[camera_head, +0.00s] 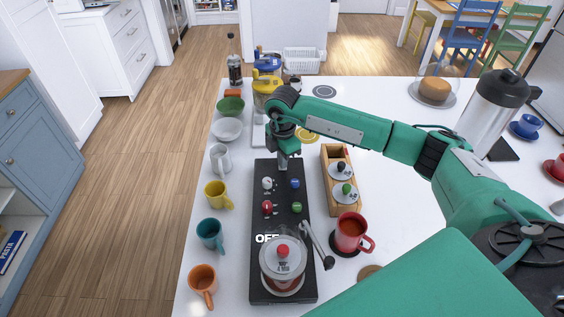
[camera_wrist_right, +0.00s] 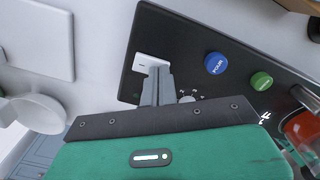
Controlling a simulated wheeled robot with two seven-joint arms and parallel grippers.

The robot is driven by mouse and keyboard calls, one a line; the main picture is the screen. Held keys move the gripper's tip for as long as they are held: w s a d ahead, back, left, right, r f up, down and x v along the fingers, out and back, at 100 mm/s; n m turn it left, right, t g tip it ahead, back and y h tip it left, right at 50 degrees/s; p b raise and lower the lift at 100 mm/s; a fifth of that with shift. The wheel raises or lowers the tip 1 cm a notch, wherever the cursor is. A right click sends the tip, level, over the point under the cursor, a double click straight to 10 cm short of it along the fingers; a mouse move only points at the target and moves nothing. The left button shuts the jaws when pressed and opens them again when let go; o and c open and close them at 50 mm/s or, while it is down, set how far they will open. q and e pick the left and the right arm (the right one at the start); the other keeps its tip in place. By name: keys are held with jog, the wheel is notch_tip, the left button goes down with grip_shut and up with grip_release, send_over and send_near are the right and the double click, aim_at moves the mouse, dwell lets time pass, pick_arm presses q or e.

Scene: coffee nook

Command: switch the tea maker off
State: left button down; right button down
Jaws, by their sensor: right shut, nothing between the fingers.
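The tea maker (camera_head: 280,218) is a long black panel on the white counter. It bears a white knob, a red, a blue and a green button, and a glass pot (camera_head: 283,262) with a red-knobbed lid at its near end. White letters by the pot appear to read "OFF" (camera_head: 266,238). My right gripper (camera_head: 283,167) is shut and empty, pointing down at the panel's far end. In the right wrist view its fingertips (camera_wrist_right: 158,70) are at a white switch (camera_wrist_right: 147,65), partly covering it; I cannot tell if they touch. My left gripper is not in view.
A wooden box (camera_head: 340,180) with lidded jars and a red mug (camera_head: 351,232) stand to the right of the panel. Several mugs and bowls line the counter's left edge, including a yellow mug (camera_head: 218,195). A metal spoon-like tool (camera_head: 317,246) lies beside the pot.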

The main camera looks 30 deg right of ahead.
jog(key=shift+r+p, duration=0.35)
jog(key=shift+r, duration=0.2)
jog(key=shift+r+p, duration=1.55)
jog(key=shift+r, duration=1.3)
